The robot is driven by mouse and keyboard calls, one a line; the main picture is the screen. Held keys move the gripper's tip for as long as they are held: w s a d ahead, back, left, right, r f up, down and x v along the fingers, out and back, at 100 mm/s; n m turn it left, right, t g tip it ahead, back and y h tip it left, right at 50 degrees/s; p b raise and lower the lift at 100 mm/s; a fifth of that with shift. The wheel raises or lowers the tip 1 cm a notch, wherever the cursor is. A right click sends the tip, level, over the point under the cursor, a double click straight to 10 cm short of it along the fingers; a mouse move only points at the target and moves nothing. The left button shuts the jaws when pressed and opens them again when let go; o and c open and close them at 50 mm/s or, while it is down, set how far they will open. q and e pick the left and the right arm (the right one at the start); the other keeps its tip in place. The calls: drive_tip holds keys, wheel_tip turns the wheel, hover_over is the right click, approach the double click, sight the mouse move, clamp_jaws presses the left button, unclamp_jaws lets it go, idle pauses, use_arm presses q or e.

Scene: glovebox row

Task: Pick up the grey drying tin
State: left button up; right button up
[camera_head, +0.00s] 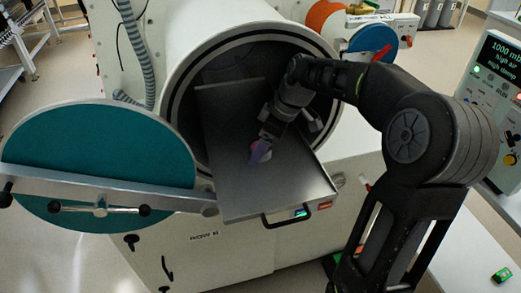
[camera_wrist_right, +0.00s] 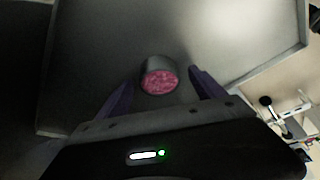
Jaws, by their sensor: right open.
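The grey drying tin (camera_wrist_right: 158,64), short and round with a pink granular face, stands on the metal sliding tray (camera_wrist_right: 90,60) in the right wrist view. My right gripper (camera_wrist_right: 161,80) is open, with one purple finger on each side of the tin and a gap to it on both sides. I cannot tell how high the fingertips are above the tray. In the head view my right gripper (camera_head: 261,154) reaches down over the tray (camera_head: 240,190), mostly hiding the tin. My left gripper is not in view.
The tray slides out of a round white chamber (camera_head: 186,62), whose rim surrounds my right forearm. A teal round door (camera_head: 90,145) stands open at the left. A black handle (camera_head: 285,219) is on the tray's front. A control panel (camera_head: 497,85) stands at the right.

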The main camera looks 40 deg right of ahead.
idle(0.3)
drive_tip(key=c, duration=1.5)
